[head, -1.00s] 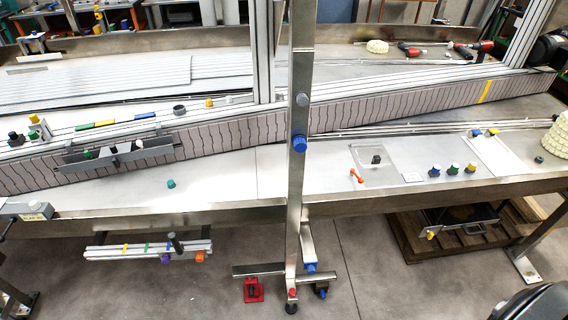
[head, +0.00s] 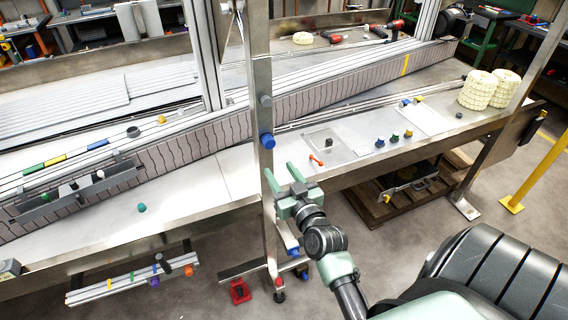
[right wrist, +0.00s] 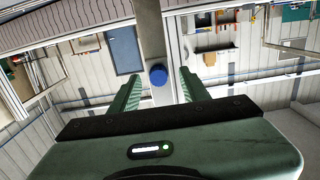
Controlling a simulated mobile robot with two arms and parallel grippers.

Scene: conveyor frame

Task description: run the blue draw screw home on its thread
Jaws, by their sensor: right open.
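The blue draw screw (head: 267,141) is a round blue knob on the upright steel post (head: 257,70), below a grey knob (head: 265,100). My right gripper (head: 281,176) is open and empty, a little below the blue knob in the head view and in front of the post. In the right wrist view the blue knob (right wrist: 158,75) shows between the two green fingers (right wrist: 157,88), with the post behind it. The fingers do not touch it. The thread is hidden behind the knob. My left gripper is not in view.
The steel table (head: 225,190) with a conveyor (head: 195,146) runs behind the post. A wooden pallet (head: 365,198) stands under the table at right.

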